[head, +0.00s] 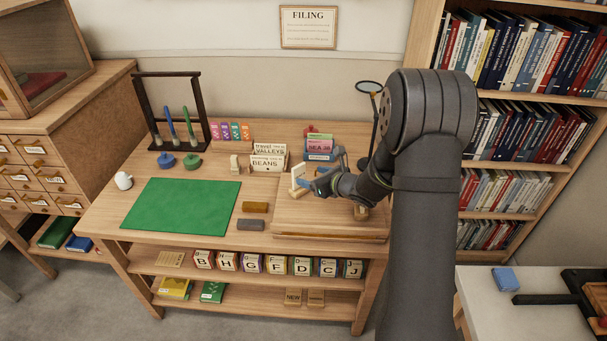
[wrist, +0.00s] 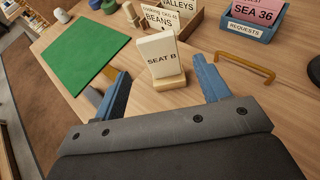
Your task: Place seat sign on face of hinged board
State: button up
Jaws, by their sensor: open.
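The seat sign (wrist: 156,56) is a cream card reading "SEAT B" and stands upright in a small wooden base (wrist: 167,82) in the wrist view. In the head view the sign (head: 297,177) shows just left of my gripper (head: 316,174). My gripper (wrist: 164,70) is open, with one blue finger on each side of the sign and its base; neither finger visibly touches them. The hinged board (head: 318,218) appears to be the flat wooden panel at the table's front right in the head view. My arm hides part of it.
A green mat (head: 183,206) lies to the left. Card boxes (head: 266,163) and a blue requests tray (wrist: 248,30) stand behind the sign. A brass-coloured handle (wrist: 278,66) rises right of my gripper. Two small blocks (head: 253,207) lie beside the mat.

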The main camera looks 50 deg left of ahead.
aim_at(299, 166)
jog(key=shift+v, duration=2.35)
jog(key=shift+a, duration=0.1)
jog(key=x, duration=1.1)
jog(key=shift+a+f, duration=0.15)
jog(key=shift+a, duration=0.35)
jog(key=shift+d+r, duration=0.1)
jog(key=shift+r, duration=1.65)
jog(key=shift+f, duration=0.1)
